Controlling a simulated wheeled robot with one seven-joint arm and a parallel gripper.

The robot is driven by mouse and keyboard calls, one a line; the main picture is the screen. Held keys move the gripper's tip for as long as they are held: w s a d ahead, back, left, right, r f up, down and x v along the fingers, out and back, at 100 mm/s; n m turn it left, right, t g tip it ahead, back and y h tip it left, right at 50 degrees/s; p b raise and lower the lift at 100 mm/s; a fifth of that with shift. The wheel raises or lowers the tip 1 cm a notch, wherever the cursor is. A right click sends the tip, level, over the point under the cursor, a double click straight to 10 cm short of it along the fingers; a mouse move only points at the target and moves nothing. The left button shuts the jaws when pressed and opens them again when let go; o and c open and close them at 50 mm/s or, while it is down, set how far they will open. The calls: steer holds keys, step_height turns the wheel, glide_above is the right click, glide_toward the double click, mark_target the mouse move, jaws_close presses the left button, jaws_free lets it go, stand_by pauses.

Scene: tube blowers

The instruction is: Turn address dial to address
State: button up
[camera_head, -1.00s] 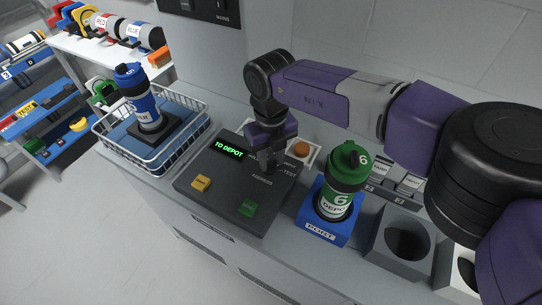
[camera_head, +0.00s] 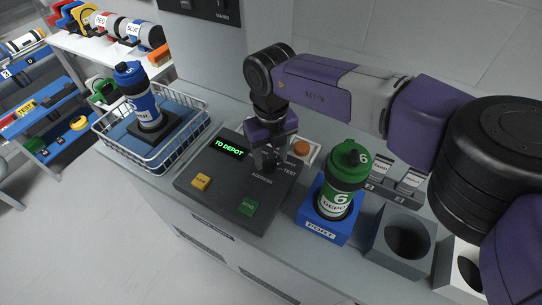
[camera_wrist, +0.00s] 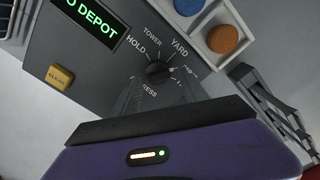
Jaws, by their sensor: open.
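The dark address dial (camera_wrist: 158,73) sits on the console, ringed by labels reading HOLD, TOWER and YARD, with others partly hidden. In the head view, my gripper covers much of the dial (camera_head: 269,166). The console's display (camera_head: 229,147) reads TO DEPOT in green. My gripper (camera_head: 268,160) points down over the dial, its jaws open, with the fingers apart at either side of it. Whether either finger touches the dial I cannot tell. In the wrist view the dial shows just beyond the fingers; the labels on its lower right are cut off or blurred.
The console (camera_head: 207,165) carries a yellow button (camera_head: 201,183) and a green button (camera_head: 248,206). A green bottle (camera_head: 342,180) stands in the blue port (camera_head: 320,231) to the right. A wire basket (camera_head: 181,151) with a blue bottle (camera_head: 145,98) is at left.

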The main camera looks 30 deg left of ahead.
mark_target(271, 161)
step_height(271, 161, up, 7)
steer(key=shift+r+b, duration=0.1)
steer(key=shift+b, duration=0.35)
steer(key=shift+a, duration=0.1)
